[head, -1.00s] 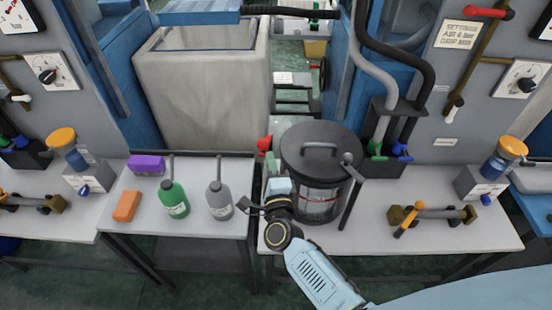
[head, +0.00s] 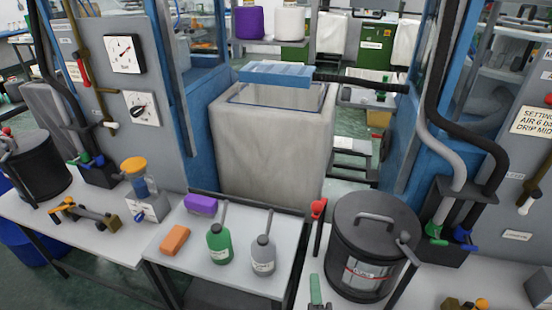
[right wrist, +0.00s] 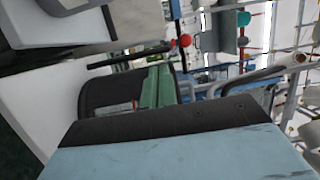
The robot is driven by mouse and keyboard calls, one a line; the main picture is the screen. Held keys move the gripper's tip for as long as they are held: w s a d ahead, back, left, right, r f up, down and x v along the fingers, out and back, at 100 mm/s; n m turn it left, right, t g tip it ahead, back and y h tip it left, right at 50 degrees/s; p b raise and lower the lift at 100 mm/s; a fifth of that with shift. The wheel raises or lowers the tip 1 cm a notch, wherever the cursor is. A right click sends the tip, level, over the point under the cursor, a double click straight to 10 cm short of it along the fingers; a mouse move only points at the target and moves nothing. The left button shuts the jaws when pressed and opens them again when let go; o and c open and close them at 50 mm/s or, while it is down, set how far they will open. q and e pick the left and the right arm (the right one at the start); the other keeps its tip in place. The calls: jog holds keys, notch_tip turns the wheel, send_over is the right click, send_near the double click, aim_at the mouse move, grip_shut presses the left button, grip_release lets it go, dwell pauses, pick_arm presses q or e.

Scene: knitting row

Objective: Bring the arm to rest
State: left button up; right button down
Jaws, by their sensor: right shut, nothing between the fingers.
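My right gripper (right wrist: 165,120) shows in the right wrist view as a broad light blue body with a dark front edge across the bottom. It is shut, and nothing is held in it. The head view shows a green piece (head: 315,291) at the bottom edge, beside the lidded dark bin (head: 368,262).
A red-topped tool (head: 318,210) stands left of the bin. A large pale tub (head: 270,150) stands behind.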

jog(key=s+d+f+n+g+y, duration=0.15)
jog(key=s+f+n+g, duration=0.45)
jog(key=f, duration=0.8)
jog(key=s+d+f+n+g+y, duration=0.1)
jog(key=s+f+n+g+y, duration=0.15)
jog(key=s+f+n, duration=0.85)
jog(key=s+d+f+n+g+h, duration=0.1)
jog(key=s+d+f+g, duration=0.3)
jog(key=s, duration=0.5)
jog(key=s+d+f+n+g+h, duration=0.1)
jog(key=s+d+f+n+g, duration=0.2)
jog(key=s+d+f+g, duration=0.2)
jog(key=s+d+f, duration=0.2)
jog(key=s+f, duration=0.2)
jog(key=s, duration=0.1)
jog(key=shift+s+f+h, duration=0.3)
jog(key=shift+h, duration=0.1)
